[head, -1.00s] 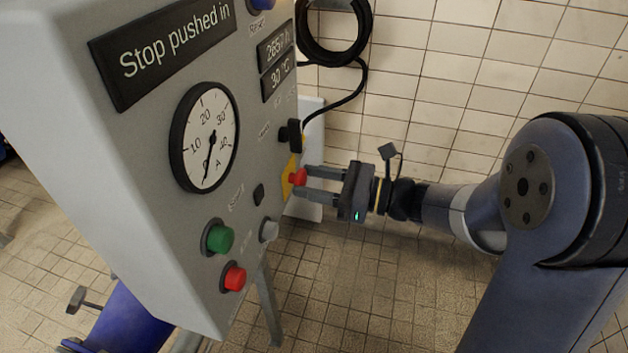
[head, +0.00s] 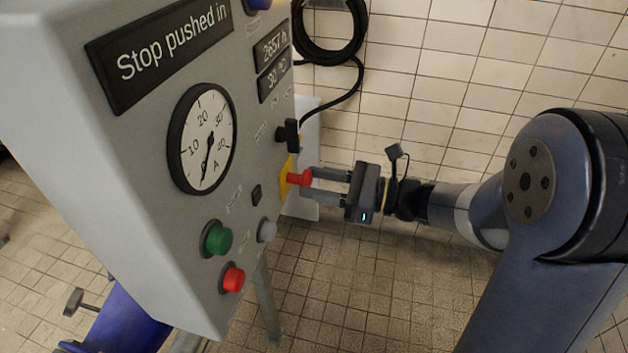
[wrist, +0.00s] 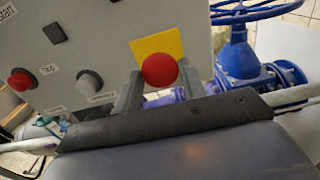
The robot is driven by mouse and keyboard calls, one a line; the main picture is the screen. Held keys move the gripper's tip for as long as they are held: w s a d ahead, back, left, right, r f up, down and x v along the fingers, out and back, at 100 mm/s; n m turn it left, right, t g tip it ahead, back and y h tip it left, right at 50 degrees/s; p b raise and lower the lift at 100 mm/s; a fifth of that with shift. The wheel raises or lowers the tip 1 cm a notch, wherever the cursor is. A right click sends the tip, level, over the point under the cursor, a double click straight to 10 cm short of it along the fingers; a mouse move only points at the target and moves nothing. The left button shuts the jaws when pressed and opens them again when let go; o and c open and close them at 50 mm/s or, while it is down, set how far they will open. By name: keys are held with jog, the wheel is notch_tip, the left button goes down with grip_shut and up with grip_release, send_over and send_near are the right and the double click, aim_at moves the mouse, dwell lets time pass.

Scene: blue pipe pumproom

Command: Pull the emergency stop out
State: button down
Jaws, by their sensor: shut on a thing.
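The emergency stop (head: 300,178) is a red mushroom button on a yellow plate (head: 286,180) at the right side of the grey control cabinet's face. Its head stands off the plate on a red stem. My gripper (head: 312,186) is shut on the red head, one finger above it and one below in the head view. In the wrist view the round red head (wrist: 160,69) sits between the two fingers, in front of the yellow plate (wrist: 157,45). The display (head: 160,46) reads "Stop pushed in".
The cabinet face also carries a dial gauge (head: 202,138), a black rotary knob (head: 289,134), a green button (head: 217,239), a red button (head: 232,278) and a grey button (head: 266,230). A blue handwheel valve (wrist: 245,50) stands beside the cabinet in the wrist view.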

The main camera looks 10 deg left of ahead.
jog(key=c, duration=0.9)
grip_release()
jog(key=shift+d, duration=0.2)
jog(key=d, duration=0.3)
jog(key=d+b, duration=0.1)
jog(key=d, duration=0.3)
jog(key=s+d, duration=0.1)
jog(key=d, duration=0.2)
jog(key=shift+d+b, duration=0.3)
jog(key=shift+d, duration=0.1)
jog(key=shift+a, duration=0.1)
jog(key=a, duration=0.4)
jog(key=a+p, duration=0.1)
jog(key=a, duration=0.3)
jog(key=w+a, duration=0.1)
jog(key=a, duration=0.3)
